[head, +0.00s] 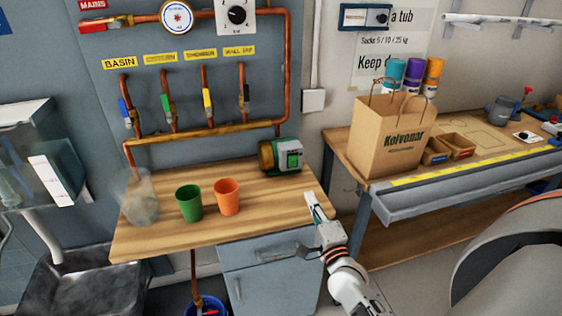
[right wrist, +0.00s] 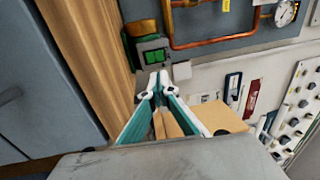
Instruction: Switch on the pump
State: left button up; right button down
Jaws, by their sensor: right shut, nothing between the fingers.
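The pump (head: 281,156) stands at the back right of the wooden counter, under the copper pipe. It has a brass-coloured end, a grey body and a green switch (head: 293,160) on its front. It also shows in the right wrist view (right wrist: 150,50), beyond the fingertips. My right gripper (head: 312,200) is shut and empty, in front of the counter's right edge, apart from the pump. Its fingers show in the right wrist view (right wrist: 157,88). I cannot read the switch's position. My left gripper is not in view.
A green cup (head: 189,202), an orange cup (head: 227,197) and a clear jug (head: 139,198) stand left on the counter (head: 165,240). Valves with coloured handles line the wall above. A paper bag (head: 388,135) stands on the bench at right. The counter front near the pump is clear.

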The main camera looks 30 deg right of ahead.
aim_at(294, 158)
jog(key=shift+w+d, duration=0.15)
jog(key=shift+w, duration=0.3)
jog(key=shift+r+m, duration=0.1)
jog(key=shift+m, duration=0.2)
jog(key=shift+s+r, duration=0.1)
jog(key=shift+s, duration=0.05)
jog(key=x, duration=1.4)
jog(key=shift+r, duration=0.15)
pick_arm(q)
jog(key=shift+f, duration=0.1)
